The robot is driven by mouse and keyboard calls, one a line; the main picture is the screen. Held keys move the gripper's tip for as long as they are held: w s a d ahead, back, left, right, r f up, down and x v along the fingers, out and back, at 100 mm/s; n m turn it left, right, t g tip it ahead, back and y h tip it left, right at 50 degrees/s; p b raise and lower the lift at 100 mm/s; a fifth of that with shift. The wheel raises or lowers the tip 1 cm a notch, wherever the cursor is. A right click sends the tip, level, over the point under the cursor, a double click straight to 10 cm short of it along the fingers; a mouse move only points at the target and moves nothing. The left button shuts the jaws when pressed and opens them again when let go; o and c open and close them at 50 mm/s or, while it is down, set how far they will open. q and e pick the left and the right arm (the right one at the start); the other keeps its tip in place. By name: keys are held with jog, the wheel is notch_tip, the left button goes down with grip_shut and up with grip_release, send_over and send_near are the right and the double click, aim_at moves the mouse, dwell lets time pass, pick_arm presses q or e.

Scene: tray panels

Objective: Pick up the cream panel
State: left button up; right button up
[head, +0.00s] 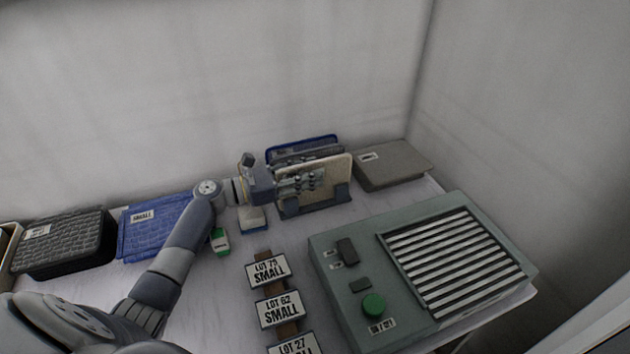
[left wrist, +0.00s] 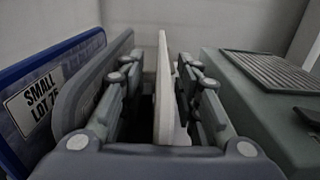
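The cream panel (head: 341,172) stands upright on edge in a grey rack (head: 342,194), in front of other panels. My left gripper (head: 318,179) reaches in from the left at the panel and hides part of its face. In the left wrist view the cream panel (left wrist: 162,100) shows as a thin upright edge between the two fingers of my left gripper (left wrist: 157,66). The fingers are apart. There is a clear gap on the panel's left side, and the right finger is close to it; contact cannot be told. My right gripper is not in view.
A grey panel (left wrist: 95,80) and a blue panel (left wrist: 60,57) labelled SMALL LOT 75 stand left of the fingers. A green-grey machine (head: 330,270) with a slatted top is at right. A grey box (head: 395,165) sits behind; blue (head: 160,225) and black (head: 70,245) stacks lie left.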

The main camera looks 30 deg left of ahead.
pick_arm(q)
grip_shut()
jog(key=shift+r, duration=0.1)
